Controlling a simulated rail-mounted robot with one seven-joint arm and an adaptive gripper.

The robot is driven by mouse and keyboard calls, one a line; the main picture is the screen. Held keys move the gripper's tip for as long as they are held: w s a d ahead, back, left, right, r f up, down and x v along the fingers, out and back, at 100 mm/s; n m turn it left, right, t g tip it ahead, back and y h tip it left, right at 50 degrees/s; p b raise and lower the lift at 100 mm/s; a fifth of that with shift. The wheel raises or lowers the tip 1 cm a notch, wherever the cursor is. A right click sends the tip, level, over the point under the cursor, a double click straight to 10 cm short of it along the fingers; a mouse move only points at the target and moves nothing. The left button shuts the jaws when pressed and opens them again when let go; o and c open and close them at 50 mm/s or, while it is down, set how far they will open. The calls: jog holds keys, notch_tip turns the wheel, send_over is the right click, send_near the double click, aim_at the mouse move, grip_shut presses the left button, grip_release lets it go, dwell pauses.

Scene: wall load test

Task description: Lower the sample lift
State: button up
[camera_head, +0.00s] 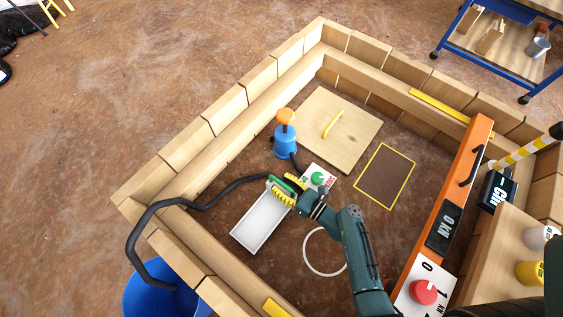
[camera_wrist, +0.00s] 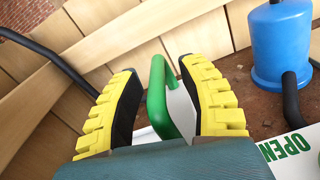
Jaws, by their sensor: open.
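My gripper (camera_wrist: 160,115) is open, with its yellow-backed, black-padded fingers on either side of a green handle (camera_wrist: 157,95). The handle stands between the fingers, with a gap visible on both sides. In the head view my gripper (camera_head: 285,187) is at the upper end of a white tray (camera_head: 257,222) inside the wooden enclosure. The handle seems to be at that end of the tray, but my gripper partly hides the spot. I cannot tell for sure which part is the sample lift.
A blue pump-like body (camera_head: 285,143) with an orange knob and a green button (camera_head: 318,178) on an OPEN plate are close by. A black hose (camera_head: 195,207) crosses the near wall. A wooden panel (camera_head: 345,150) lies behind; an orange beam (camera_head: 465,185) stands right.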

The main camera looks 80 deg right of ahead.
notch_tip(320, 180, up, 10)
jog(key=shift+r, duration=0.1)
dwell(0.7)
